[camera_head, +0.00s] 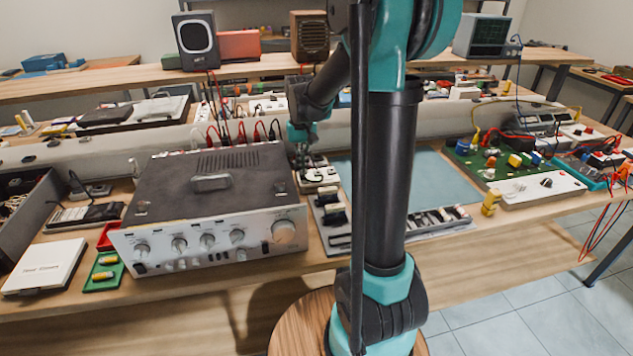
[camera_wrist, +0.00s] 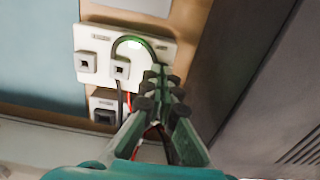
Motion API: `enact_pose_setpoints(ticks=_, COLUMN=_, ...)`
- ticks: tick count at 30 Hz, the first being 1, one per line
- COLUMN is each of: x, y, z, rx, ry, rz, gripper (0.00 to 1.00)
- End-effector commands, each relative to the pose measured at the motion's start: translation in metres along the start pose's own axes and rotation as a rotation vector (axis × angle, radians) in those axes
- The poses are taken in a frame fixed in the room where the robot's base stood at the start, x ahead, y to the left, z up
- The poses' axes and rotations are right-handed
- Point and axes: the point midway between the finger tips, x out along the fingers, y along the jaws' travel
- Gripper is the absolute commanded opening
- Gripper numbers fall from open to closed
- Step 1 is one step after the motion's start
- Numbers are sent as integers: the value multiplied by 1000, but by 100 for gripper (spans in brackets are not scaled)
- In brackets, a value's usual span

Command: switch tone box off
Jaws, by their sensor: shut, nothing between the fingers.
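A small white box (camera_wrist: 93,42), which I take to be the tone box, lies on the wooden bench in the wrist view. It has small square fittings with dark centres, faint labels and a green glow near its top right. A dark cable arches over it.
The silver amplifier (camera_head: 205,240) stands close on the left of my gripper, with red and black leads behind. A low grey partition (camera_head: 90,150) runs behind it. A blue-grey mat (camera_head: 440,175) lies to the right. A green circuit board (camera_head: 505,163) is farther right.

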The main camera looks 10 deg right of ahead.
Motion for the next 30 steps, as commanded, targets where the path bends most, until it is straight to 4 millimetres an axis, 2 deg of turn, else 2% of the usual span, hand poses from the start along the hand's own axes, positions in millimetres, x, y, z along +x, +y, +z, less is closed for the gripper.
enact_pose_setpoints(ticks=30, x=14, y=0, z=0, rx=0, ry=0, rz=0, gripper=0)
